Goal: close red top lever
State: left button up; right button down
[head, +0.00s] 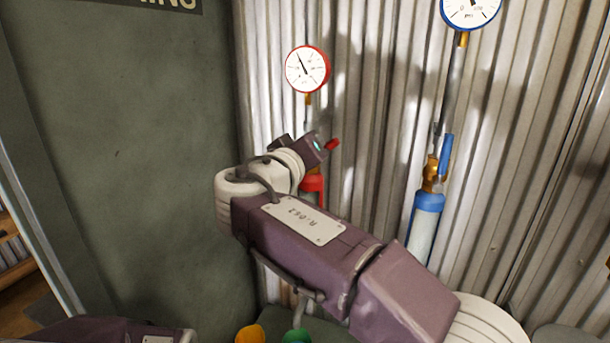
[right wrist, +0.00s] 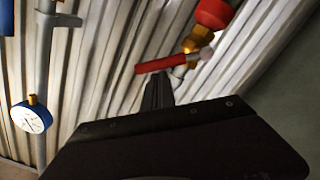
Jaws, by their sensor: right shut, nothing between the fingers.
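The red top lever (right wrist: 160,64) shows in the right wrist view, sticking out to the left from a brass valve (right wrist: 198,40) under a red fitting (right wrist: 213,12). In the head view only a red lever tip (head: 333,144) shows beside my right gripper (head: 313,149), which hides most of the valve. My right gripper's fingers (right wrist: 158,82) are shut and empty, with their tips right by the lever's middle. I cannot tell whether they touch it. My left gripper is out of view.
A red-rimmed gauge (head: 307,69) stands above the valve. To the right are a blue-rimmed gauge (head: 470,10), a blue lever (head: 446,155) and a blue cylinder (head: 425,225). Corrugated metal wall (head: 375,110) lies behind. A green panel (head: 150,150) fills the left.

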jog(key=shift+s+d+f+m+y+b, duration=0.15)
jog(key=shift+d+f+m+b, duration=0.45)
jog(key=shift+m+b, duration=1.1)
jog(key=shift+s+d+f+m+y+b, duration=0.1)
jog(key=shift+s+d+f+m+b, duration=0.55)
jog(key=shift+b, duration=1.7)
jog(key=shift+w+d+f+m+y+b, duration=0.1)
jog(key=shift+w+d+f+m+b, duration=0.15)
jog(key=shift+f+m+b, duration=1.15)
jog(key=shift+r+m+b, duration=0.25)
jog(key=shift+r+b, duration=0.25)
jog(key=shift+b, duration=0.15)
jog(key=shift+r, duration=0.1)
